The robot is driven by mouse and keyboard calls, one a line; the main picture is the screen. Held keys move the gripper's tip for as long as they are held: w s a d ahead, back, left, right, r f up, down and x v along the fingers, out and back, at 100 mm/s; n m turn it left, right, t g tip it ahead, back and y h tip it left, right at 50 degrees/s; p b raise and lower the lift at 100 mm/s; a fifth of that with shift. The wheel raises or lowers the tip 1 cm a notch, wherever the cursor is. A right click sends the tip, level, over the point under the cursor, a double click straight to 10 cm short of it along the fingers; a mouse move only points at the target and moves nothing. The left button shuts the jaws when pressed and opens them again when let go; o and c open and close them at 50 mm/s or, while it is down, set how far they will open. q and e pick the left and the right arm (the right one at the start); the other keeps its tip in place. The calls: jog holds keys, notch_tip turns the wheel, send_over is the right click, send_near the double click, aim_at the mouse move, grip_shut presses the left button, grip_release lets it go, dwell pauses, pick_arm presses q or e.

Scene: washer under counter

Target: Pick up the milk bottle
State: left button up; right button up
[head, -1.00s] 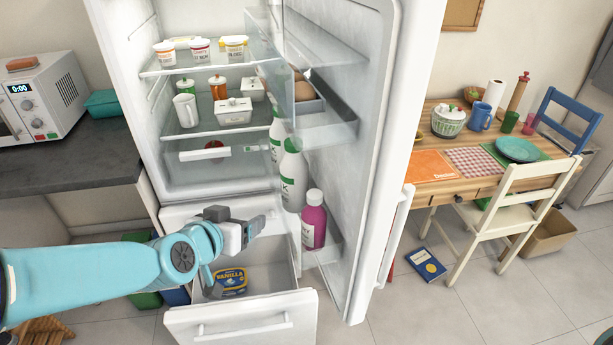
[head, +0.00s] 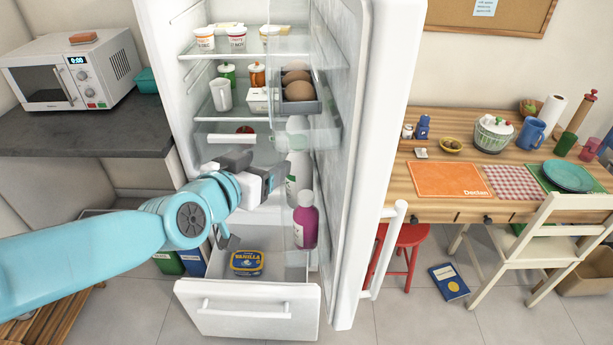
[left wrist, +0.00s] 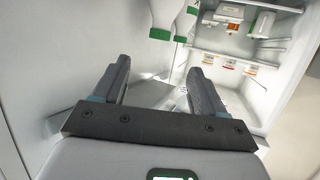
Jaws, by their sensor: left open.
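White milk bottles with green markings stand in the fridge door. In the head view, one milk bottle (head: 299,163) shows beside the pink bottle, partly hidden by my gripper and the clear door bin. Two white-and-green bottles show at the top of the left wrist view, the larger milk bottle (left wrist: 164,14) cut off by the frame edge. My left gripper (head: 276,179) is at the milk bottle's left in the head view. Its two fingers (left wrist: 157,82) are apart with nothing between them. I cannot tell whether it touches the bottle. My right gripper is not in view.
A pink bottle (head: 305,220) stands close by in the door. The open drawer (head: 250,308) below holds a vanilla tub (head: 246,263). An egg tray (head: 298,107) sits above in the door. The open fridge door (head: 376,150) bounds the right side.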

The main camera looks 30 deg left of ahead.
pick_arm(q)
jog(key=a+x, duration=0.1)
jog(key=x, duration=0.9)
jog(key=p, duration=0.3)
send_over(299, 173)
jog(key=w+a, duration=0.2)
jog(key=w, duration=0.1)
jog(key=shift+s+f, duration=0.1)
jog(key=shift+f, duration=0.7)
grip_shut()
jog(key=shift+r, duration=0.1)
